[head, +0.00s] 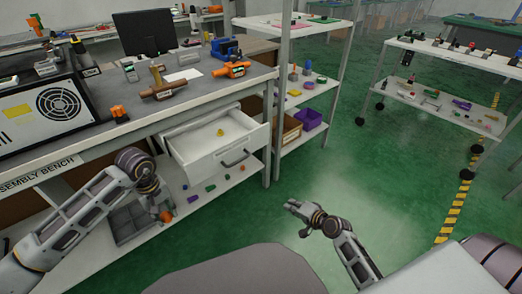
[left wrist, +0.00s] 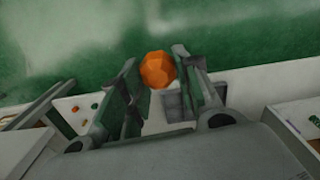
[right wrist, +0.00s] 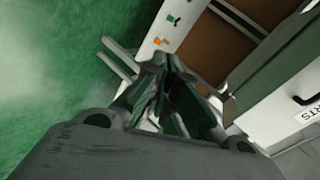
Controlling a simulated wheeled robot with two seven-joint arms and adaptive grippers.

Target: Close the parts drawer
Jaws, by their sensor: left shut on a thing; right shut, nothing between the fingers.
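The white parts drawer (head: 205,158) stands pulled out from under the assembly bench in the head view, with a dark handle (head: 236,160) on its front and a small yellow item (head: 220,132) inside. Its front, with handle and a partly cut label, shows at the right edge of the right wrist view (right wrist: 290,112). My left gripper (head: 163,210) is low, left of the drawer, shut on an orange faceted piece (left wrist: 157,70). My right gripper (head: 291,205) is shut and empty, to the right of the drawer and apart from it; its fingertips meet in the right wrist view (right wrist: 160,62).
The bench top (head: 205,83) carries a black machine (head: 45,110) and orange tools. A lower shelf (head: 190,208) holds small coloured parts and a grey tray (head: 130,222). A shelf post (head: 280,100) stands right of the drawer. Green floor ahead is clear.

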